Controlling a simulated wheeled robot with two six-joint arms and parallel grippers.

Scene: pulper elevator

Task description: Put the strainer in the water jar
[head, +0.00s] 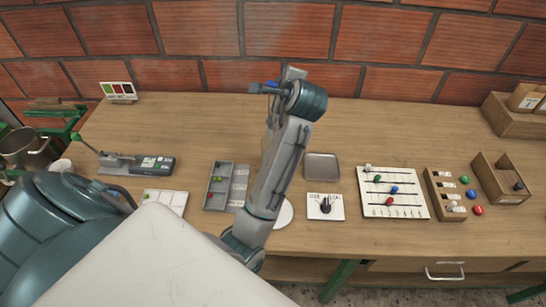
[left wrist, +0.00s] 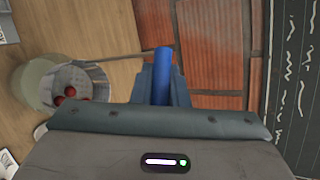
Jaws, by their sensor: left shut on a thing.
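My left gripper (head: 264,87) is raised over the back middle of the table, near the brick wall. It is shut on the blue handle of the strainer (left wrist: 163,62); a bit of blue also shows at the fingers in the head view. In the left wrist view a thin rod runs left from the handle to a pale bowl with red balls in it. A pale yellowish round vessel (left wrist: 31,84), apparently the water jar, lies just behind and left of the bowl and overlaps it in the picture. I cannot tell their height difference. My forearm hides most of this in the head view.
A grey square tray (head: 322,167) and a white dial card (head: 338,215) lie right of my arm. A slider board (head: 395,205) and wooden boxes (head: 500,180) stand farther right. A grey compartment tray (head: 215,202) and a scale-like device (head: 140,165) are left.

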